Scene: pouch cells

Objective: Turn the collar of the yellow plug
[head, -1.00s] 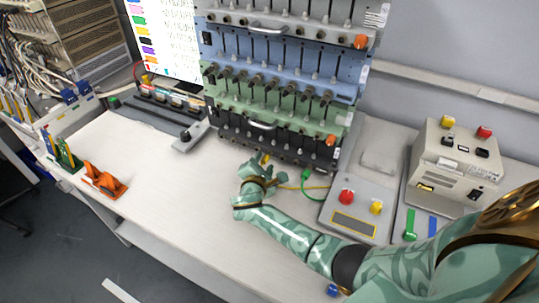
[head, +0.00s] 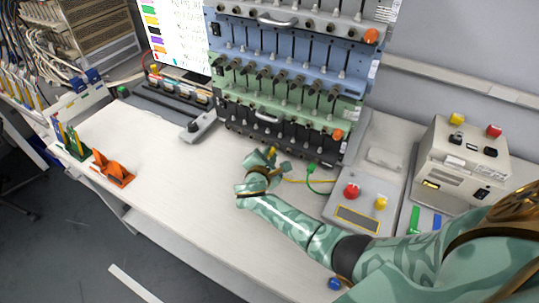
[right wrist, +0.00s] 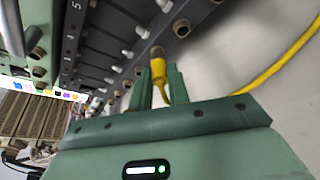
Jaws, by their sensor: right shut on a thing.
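The yellow plug (right wrist: 158,70) sits between the two green fingers of my right gripper (right wrist: 162,84) in the right wrist view. Its front end is at a brass-coloured socket (right wrist: 157,52) in the dark panel's row; I cannot tell how deeply it is seated. The fingers hide the plug's sides, and its collar is hard to make out. In the head view my right gripper (head: 271,165) is low in front of the rack's dark bottom row, with a little of the yellow plug (head: 272,151) showing above it. My left gripper is not in view.
The rack (head: 290,95) of several socket rows rises behind the gripper. A yellow cable (head: 308,182) and a green plug (head: 311,168) lie to its right, beside a control box with a red button (head: 352,191).

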